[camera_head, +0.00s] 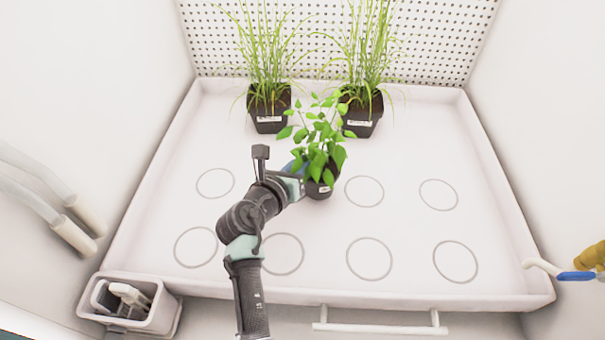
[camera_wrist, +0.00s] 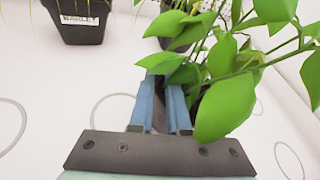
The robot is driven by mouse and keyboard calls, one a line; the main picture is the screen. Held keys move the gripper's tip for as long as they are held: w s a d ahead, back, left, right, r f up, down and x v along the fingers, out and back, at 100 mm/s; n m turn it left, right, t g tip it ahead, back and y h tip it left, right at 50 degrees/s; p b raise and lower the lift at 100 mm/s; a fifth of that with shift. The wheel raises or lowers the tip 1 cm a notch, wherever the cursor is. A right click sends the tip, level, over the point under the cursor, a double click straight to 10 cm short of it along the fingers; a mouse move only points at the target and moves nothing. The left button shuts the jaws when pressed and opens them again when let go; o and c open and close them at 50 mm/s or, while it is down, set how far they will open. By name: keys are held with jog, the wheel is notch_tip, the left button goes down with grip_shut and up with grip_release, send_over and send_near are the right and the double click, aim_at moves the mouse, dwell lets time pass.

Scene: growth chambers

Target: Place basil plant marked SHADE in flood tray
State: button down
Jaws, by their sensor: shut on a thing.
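A leafy green basil plant (camera_head: 318,145) in a dark round pot (camera_head: 319,189) is over the white flood tray (camera_head: 407,225), near its middle. The pot has a pale label too small to read. My gripper (camera_head: 298,172) is shut on the pot from its left side. In the wrist view, my gripper's blue fingers (camera_wrist: 165,105) point forward and the plant's leaves (camera_wrist: 225,100) hide the pot and part of the right finger. I cannot tell whether the pot touches the tray floor.
Two grassy plants in square dark pots, left (camera_head: 268,118) and right (camera_head: 362,122), stand at the back; the left one reads BARLEY in the wrist view (camera_wrist: 75,22). Grey circles mark the tray floor, several of them empty. A caddy (camera_head: 130,305) is at front left, a blue-handled tool (camera_head: 577,276) at right.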

notch_tip(320, 180, down, 2)
jog(key=shift+f+b, duration=0.1)
jog(key=shift+b, duration=0.5)
jog(key=c, duration=0.9)
grip_release()
jog(key=shift+o, duration=0.2)
jog(key=shift+s+r+p, duration=0.15)
jog(key=shift+r+p, duration=0.05)
jog(key=shift+p, duration=0.15)
jog(key=p+v, duration=0.8)
jog(key=v, duration=0.3)
jog(key=shift+s+a+p, duration=0.2)
jog(key=shift+s+p, duration=0.1)
